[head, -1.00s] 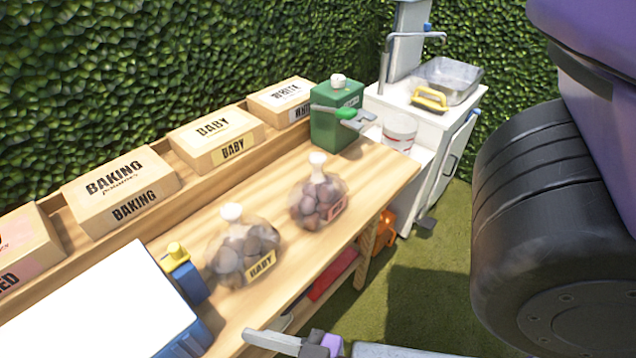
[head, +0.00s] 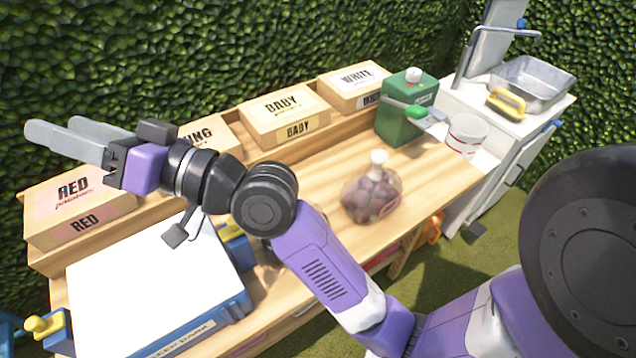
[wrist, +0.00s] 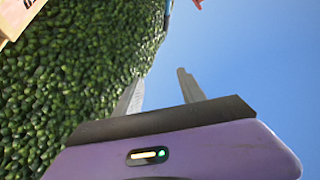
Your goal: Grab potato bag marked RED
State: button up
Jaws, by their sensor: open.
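A clear bag of dark reddish potatoes (head: 370,196) with a white top stands on the wooden bench in the head view. A reddish label shows at its lower right edge, too blurred to read. My gripper (head: 52,132) is raised at the upper left of the head view, over the RED box and far left of the bag. Its two fingers point left and are apart, with nothing between them. In the wrist view my gripper (wrist: 160,85) points at hedge and sky, with no bag in sight. My arm hides the bench left of the bag.
Boxes marked RED (head: 78,207), BABY (head: 283,113) and WHITE (head: 352,84) line the back shelf. A green canister (head: 402,108) and a white bucket (head: 466,134) stand right of the bag. A white-topped blue case (head: 150,285) fills the bench's left end.

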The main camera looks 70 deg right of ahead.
notch_tip(320, 180, up, 2)
jog(key=n+y, duration=0.2)
jog(key=n+g+h+p, duration=0.1)
jog(key=g+h+p, duration=0.5)
jog(key=g, duration=1.4)
send_over(379, 155)
jog(key=b, duration=0.2)
jog(key=shift+h, duration=0.8)
notch_tip(379, 155, down, 19)
jog(key=shift+r, duration=0.1)
jog(key=shift+s+f+g, duration=0.2)
jog(key=shift+s+g, duration=0.1)
jog(key=f, duration=0.7)
jog(key=shift+w+f, duration=0.2)
jog(key=shift+w, duration=0.1)
